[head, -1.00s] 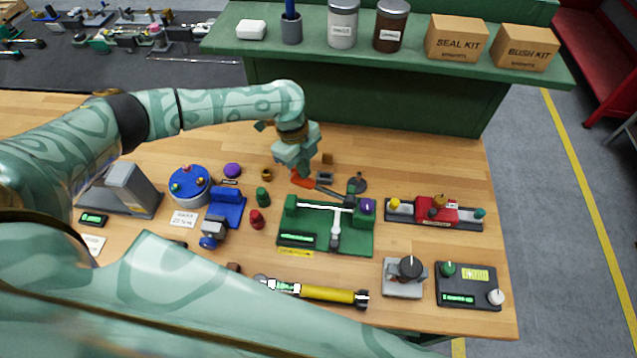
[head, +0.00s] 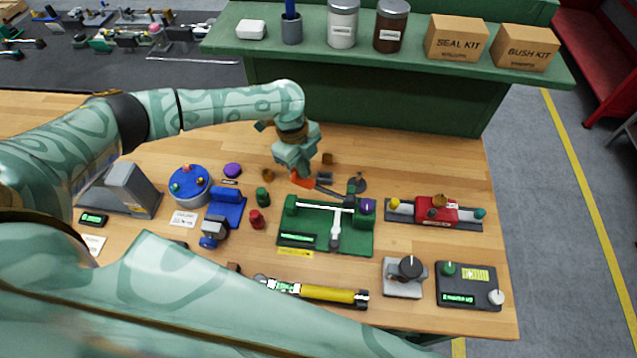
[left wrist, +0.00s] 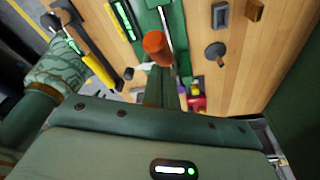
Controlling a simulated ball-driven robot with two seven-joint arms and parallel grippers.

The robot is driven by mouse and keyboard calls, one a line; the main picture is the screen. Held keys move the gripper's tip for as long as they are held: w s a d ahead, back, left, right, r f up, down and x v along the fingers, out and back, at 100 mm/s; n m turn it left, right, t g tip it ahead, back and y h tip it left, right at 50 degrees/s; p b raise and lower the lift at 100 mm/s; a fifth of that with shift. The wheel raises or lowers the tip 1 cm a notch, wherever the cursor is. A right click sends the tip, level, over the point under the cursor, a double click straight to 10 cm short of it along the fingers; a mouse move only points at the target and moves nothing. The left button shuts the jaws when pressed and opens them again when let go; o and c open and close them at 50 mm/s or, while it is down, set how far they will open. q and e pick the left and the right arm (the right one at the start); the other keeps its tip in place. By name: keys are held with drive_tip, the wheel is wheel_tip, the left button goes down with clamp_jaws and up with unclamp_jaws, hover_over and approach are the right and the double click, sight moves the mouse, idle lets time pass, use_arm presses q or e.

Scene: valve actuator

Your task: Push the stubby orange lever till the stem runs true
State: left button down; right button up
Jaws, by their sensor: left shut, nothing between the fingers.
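The stubby orange lever (head: 301,181) points back and left from the green fixture (head: 355,241), on a dark shaft. In the left wrist view its round orange end (left wrist: 155,44) shows large, just beyond the fingers. A pale, silvery stem (head: 325,204) lies across the fixture's back part; a white T-shaped bar (head: 336,228) runs forward from it. My left gripper (head: 300,172) is shut and empty, its tips down at the orange end; whether they touch it I cannot tell. Its fingers show in the left wrist view (left wrist: 160,85). My right gripper is not in view.
A dark round piece (head: 360,183) and small blocks stand behind the fixture. A red unit (head: 431,213) is to the right, a green knob (head: 263,197) and red knob (head: 257,219) to the left. A yellow cylinder (head: 328,293) lies in front. Bare wood lies at the back right.

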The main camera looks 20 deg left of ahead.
use_arm(q)
drive_tip(key=shift+f, duration=0.2)
drive_tip(key=shift+f, duration=0.3)
